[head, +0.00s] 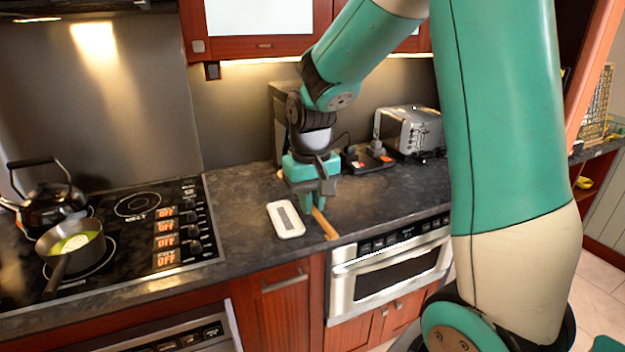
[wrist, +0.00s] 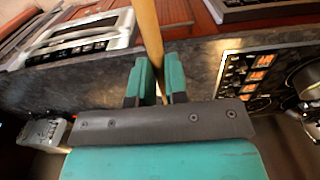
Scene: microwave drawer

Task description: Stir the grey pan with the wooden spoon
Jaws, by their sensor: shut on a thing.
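The grey pan (head: 76,250) sits on the front burner of the black stove at the left of the head view, with green-yellow food and a pale lump in it. Its dark handle points to the front. In the wrist view the pan (wrist: 306,80) shows partly at the right edge. My gripper (head: 313,200) is over the counter right of the stove, pointing down. In the wrist view its green fingers (wrist: 158,85) are shut on the wooden spoon (wrist: 149,35). The spoon's light wooden handle (head: 325,224) sticks out toward the counter's front edge. The spoon's other end is mostly hidden.
A white rectangular dish (head: 286,220) lies just left of my gripper. A black kettle (head: 50,203) stands behind the pan. A toaster (head: 408,130) stands at the back right. The counter between dish and stove (head: 238,220) is clear. A built-in microwave drawer (head: 390,262) is below the counter.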

